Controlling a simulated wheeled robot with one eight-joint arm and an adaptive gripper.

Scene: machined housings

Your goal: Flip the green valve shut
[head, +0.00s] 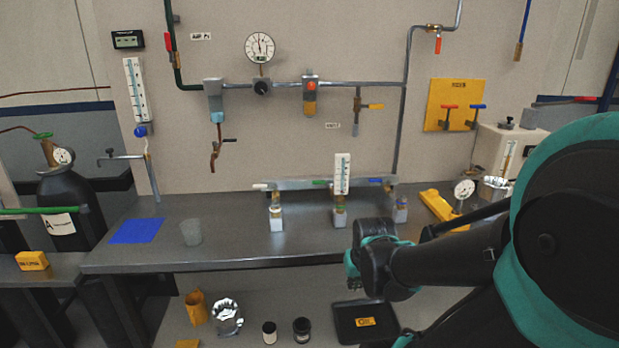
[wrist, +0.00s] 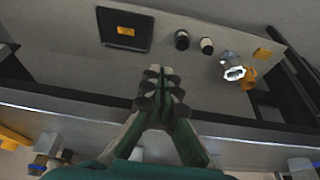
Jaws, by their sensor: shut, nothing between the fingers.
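A green valve handle (head: 320,182) lies sideways on the grey manifold rail (head: 300,183) at the back of the bench in the head view. A white gauge card (head: 342,173) stands beside the handle, covering part of the rail. My gripper (wrist: 160,72) is shut and empty in the wrist view, its fingertips together over the lower shelf. In the head view my wrist is at the bench's front edge, low and right of the green handle, apart from it. The green handle cannot be made out in the wrist view.
A white handle (head: 262,186) and a blue handle (head: 375,180) flank the green one on the rail. A glass beaker (head: 191,232) and blue sheet (head: 136,231) lie left. A black tray (head: 346,320) and jars are on the lower shelf. The bench front is clear.

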